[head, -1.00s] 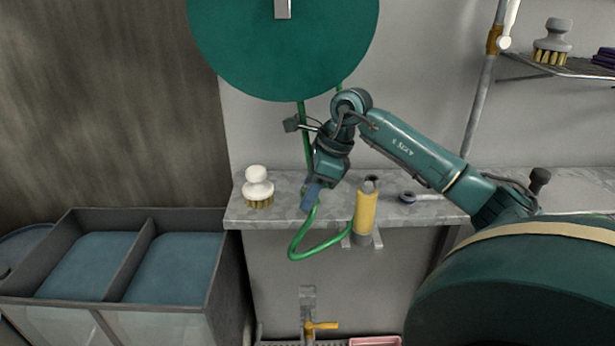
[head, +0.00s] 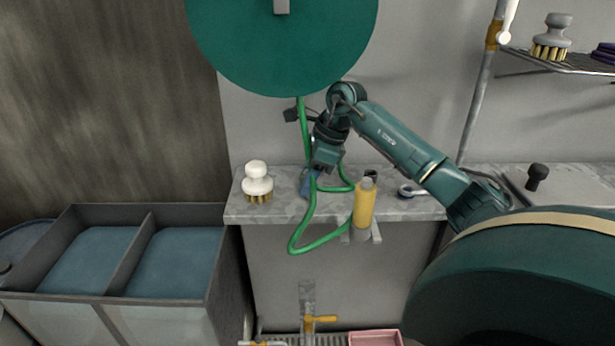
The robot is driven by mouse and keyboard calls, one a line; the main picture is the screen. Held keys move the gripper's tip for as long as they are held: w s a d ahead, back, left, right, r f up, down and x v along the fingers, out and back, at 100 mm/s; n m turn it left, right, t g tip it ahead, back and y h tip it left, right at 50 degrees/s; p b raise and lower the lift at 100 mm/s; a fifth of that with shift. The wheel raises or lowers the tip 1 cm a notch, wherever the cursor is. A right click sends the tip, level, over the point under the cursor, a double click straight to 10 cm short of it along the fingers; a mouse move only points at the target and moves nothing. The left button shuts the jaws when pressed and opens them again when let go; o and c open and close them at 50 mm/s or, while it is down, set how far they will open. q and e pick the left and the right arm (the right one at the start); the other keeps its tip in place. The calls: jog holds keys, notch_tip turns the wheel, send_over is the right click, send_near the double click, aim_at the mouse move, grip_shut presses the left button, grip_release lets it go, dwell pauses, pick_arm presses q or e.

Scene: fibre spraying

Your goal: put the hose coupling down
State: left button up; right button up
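My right gripper (head: 308,186) reaches in from the right, its blue fingers pointing down at the grey stone counter (head: 400,208), close to the top. A green hose (head: 303,228) passes right beside the fingers, hangs in a loop over the counter's front edge and comes up to a yellow cylinder (head: 364,204) in a bracket at that edge. The coupling itself cannot be made out; fingers and hose overlap there. I cannot tell whether the fingers are closed on it. My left gripper is out of view.
A white brush (head: 257,182) stands left of the gripper on the counter. A dark ring-ended tool (head: 407,191) lies right of the yellow cylinder. A large green reel disc (head: 285,50) hangs above. A two-part grey bin (head: 130,250) stands at the lower left.

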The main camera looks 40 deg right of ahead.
jog(key=shift+o, duration=1.4)
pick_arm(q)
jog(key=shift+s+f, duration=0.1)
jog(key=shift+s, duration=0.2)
pick_arm(e)
jog(key=shift+r, duration=0.3)
jog(key=s+d+b, duration=0.1)
jog(key=s+d, duration=0.3)
jog(key=d, duration=0.1)
jog(key=s+d+b, duration=0.1)
jog(key=s+d, duration=0.2)
jog(key=shift+d+r+b, duration=0.15)
jog(key=shift+r+b, duration=0.05)
jog(key=shift+b, duration=0.15)
jog(key=shift+s+d+r, duration=0.15)
jog(key=shift+s+d, duration=0.3)
jog(key=shift+d, duration=0.1)
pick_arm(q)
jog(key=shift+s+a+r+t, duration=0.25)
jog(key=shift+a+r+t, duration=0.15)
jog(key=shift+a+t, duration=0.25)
pick_arm(e)
jog(key=shift+r, duration=0.1)
